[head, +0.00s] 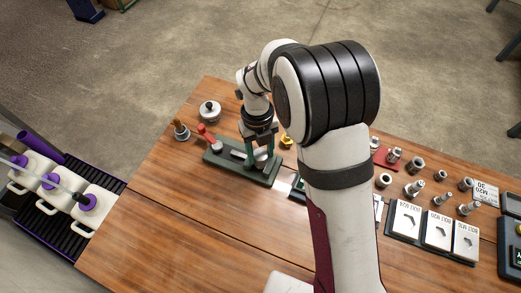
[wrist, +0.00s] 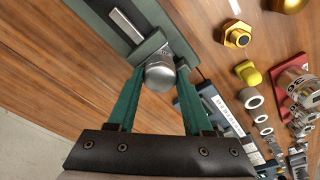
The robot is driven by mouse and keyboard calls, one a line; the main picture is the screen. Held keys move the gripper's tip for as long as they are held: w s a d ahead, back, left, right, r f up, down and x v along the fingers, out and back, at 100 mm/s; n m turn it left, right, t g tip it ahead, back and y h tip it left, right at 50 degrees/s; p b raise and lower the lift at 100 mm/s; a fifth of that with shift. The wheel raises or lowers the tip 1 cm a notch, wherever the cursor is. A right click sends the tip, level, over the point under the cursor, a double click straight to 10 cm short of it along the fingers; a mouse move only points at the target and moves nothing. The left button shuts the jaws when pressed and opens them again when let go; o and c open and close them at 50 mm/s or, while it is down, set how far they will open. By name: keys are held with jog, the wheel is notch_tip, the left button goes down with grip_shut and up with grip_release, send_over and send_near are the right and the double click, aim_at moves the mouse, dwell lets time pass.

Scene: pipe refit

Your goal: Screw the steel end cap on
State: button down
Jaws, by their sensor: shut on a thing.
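My gripper (head: 262,160) is low over the right end of the green fixture (head: 228,169), which has a red handle (head: 206,132) on its left part. In the wrist view, the two green fingers of my gripper (wrist: 159,82) are shut on a round silver piece, the steel end cap (wrist: 160,74). The cap is right against the end of the fixture (wrist: 95,8). A light pipe piece (head: 238,154) lies in the fixture, partly hidden by the arm. I cannot tell whether the cap's thread is engaged.
Brass fittings (wrist: 238,36) and several steel fittings (head: 416,164) stand on the right of the wooden table. Labelled bolt trays (head: 437,231) are at the front right. A round lidded metal piece (head: 210,111) stands behind the fixture. The table's left front is clear.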

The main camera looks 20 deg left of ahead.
jog(key=c, duration=0.5)
grip_release()
jog(key=n, duration=0.4)
jog(key=shift+n, duration=0.3)
jog(key=shift+n+t, duration=0.3)
jog(key=shift+n, duration=0.4)
